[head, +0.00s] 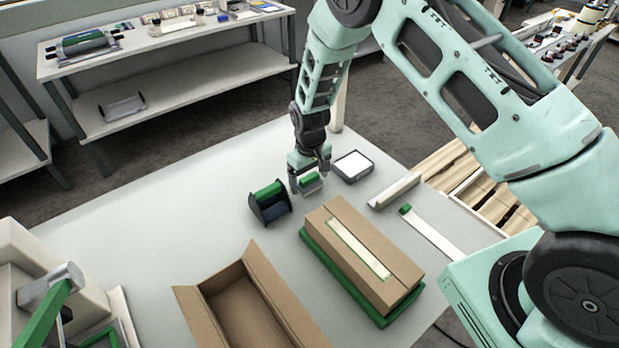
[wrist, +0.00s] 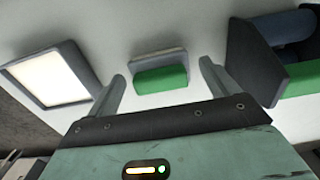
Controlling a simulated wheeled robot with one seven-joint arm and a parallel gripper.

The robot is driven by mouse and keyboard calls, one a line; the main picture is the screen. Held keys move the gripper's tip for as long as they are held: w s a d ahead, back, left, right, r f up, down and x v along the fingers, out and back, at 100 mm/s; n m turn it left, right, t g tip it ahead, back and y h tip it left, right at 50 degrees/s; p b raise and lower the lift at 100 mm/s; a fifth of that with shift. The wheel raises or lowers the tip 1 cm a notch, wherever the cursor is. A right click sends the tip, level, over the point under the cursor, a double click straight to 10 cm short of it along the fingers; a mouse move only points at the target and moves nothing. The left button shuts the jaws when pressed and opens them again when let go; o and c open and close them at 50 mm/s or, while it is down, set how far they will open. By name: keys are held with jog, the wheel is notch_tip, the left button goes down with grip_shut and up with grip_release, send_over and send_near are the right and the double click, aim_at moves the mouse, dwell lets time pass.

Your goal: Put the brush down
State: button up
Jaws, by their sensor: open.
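The brush (head: 310,182), a small block with a green top and a grey-white part, is on the pale table at my gripper. In the wrist view the brush (wrist: 160,78) lies between my two fingers, with a visible gap on each side. My gripper (head: 308,178) is open, pointing down over the brush. Its fingers (wrist: 162,72) do not touch it in the wrist view. The brush's underside is hidden, but it appears to rest on the table.
A dark dispenser with a green roll (head: 269,200) stands close left of my gripper. A grey tray with a white pad (head: 353,166) is close right. Nearer are a taped carton (head: 395,262) on a green base and an open carton (head: 225,292). The table's left part is clear.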

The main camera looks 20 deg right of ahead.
aim_at(310, 177)
notch_tip(310, 177, up, 11)
jog(key=b, duration=0.3)
jog(key=s+a+r+n+y, duration=0.1)
jog(key=s+a+r, duration=0.35)
jog(key=s, duration=0.25)
jog(key=s+a+r+n, duration=0.1)
jog(key=s+a+r, duration=0.2)
jog(key=s+r, duration=0.35)
jog(key=s+d+r+n, duration=0.1)
jog(key=s+r+n, duration=0.1)
jog(key=s, duration=1.8)
jog(key=shift+r, duration=0.65)
jog(key=shift+d, duration=0.1)
notch_tip(310, 177, down, 2)
jog(key=shift+b, duration=0.9)
